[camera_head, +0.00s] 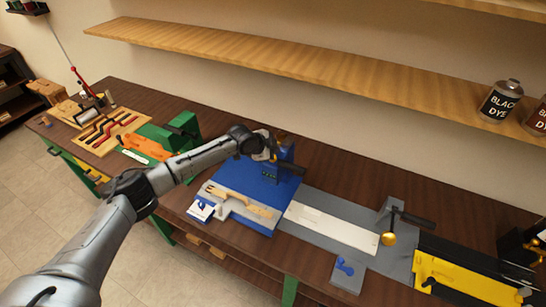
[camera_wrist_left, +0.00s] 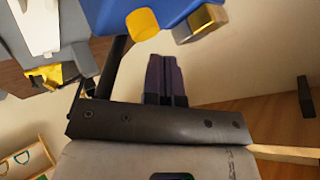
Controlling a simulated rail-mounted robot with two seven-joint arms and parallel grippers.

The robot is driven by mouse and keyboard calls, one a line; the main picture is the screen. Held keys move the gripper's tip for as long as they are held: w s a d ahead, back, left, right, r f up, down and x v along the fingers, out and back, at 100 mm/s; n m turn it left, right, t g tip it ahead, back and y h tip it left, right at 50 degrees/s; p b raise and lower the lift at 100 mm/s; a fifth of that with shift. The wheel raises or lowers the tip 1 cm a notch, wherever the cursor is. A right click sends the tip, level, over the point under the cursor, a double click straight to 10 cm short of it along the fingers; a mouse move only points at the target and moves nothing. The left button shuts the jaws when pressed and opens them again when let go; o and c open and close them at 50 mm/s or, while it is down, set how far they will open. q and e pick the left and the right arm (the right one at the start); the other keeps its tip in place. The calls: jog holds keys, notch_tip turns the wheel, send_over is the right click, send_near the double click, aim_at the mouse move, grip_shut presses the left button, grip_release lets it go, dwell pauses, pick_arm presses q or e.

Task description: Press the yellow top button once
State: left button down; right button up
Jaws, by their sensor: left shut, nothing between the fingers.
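The yellow button (camera_wrist_left: 142,24) is a short round cylinder on the blue machine (camera_wrist_left: 108,12) in the left wrist view. In the head view the blue machine (camera_head: 258,184) stands mid-table, and my left arm partly covers its upper part. My left gripper (camera_wrist_left: 166,58) is shut and empty, its two dark fingers side by side. Its tips are close to the button, with a visible gap between them in the wrist view. In the head view the left gripper (camera_head: 284,164) is at the top of the blue machine; contact there is too small to tell. My right gripper is not in view.
A wooden shelf (camera_head: 250,68) runs along the wall above the table, with a black dye can (camera_head: 500,102). A green machine (camera_head: 172,135) stands left of the blue one. A grey plate with a white strip (camera_head: 330,228) and a yellow machine (camera_head: 465,280) lie to the right.

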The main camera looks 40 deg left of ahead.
pick_arm(q)
jog(key=shift+f, duration=0.4)
jog(key=shift+f, duration=0.1)
dwell(0.3)
jog(key=shift+f+b, duration=0.45)
jog(key=shift+f, duration=0.1)
dwell(0.6)
jog(key=shift+r+p, duration=0.55)
jog(key=shift+r, duration=0.05)
jog(key=shift+r+p, duration=0.35)
jog(key=shift+r, duration=0.1)
